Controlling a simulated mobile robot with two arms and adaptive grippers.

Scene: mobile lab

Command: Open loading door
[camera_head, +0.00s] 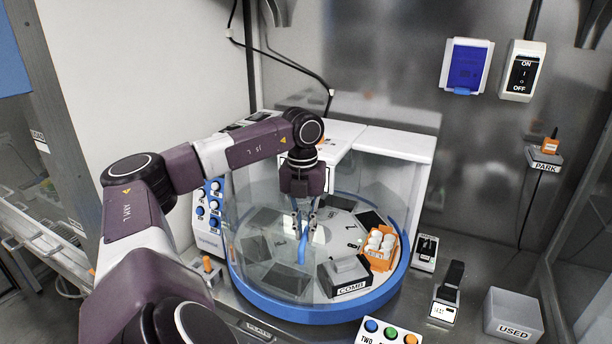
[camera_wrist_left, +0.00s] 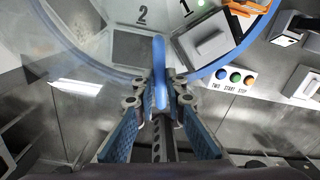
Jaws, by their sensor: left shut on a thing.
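The loading door (camera_head: 265,235) is a clear curved pane on the white machine (camera_head: 395,142), standing over the left part of the round turntable (camera_head: 345,308) with its blue rim. A blue upright handle (camera_head: 302,249) is on the door. My left gripper (camera_head: 304,218) reaches down from above and is shut on the handle. In the left wrist view the handle (camera_wrist_left: 159,72) runs between the two fingers (camera_wrist_left: 160,105). The right part of the turntable, with an orange rack (camera_head: 379,247) of white caps, looks uncovered. The door's exact edge is hard to see. My right gripper is not visible.
A panel with blue, green and orange buttons (camera_head: 388,331) stands in front of the machine. A grey box marked USED (camera_head: 513,314) and small devices (camera_head: 447,292) are at right. Blue knobs (camera_head: 214,204) are on the machine's left. Walls stand behind and at right.

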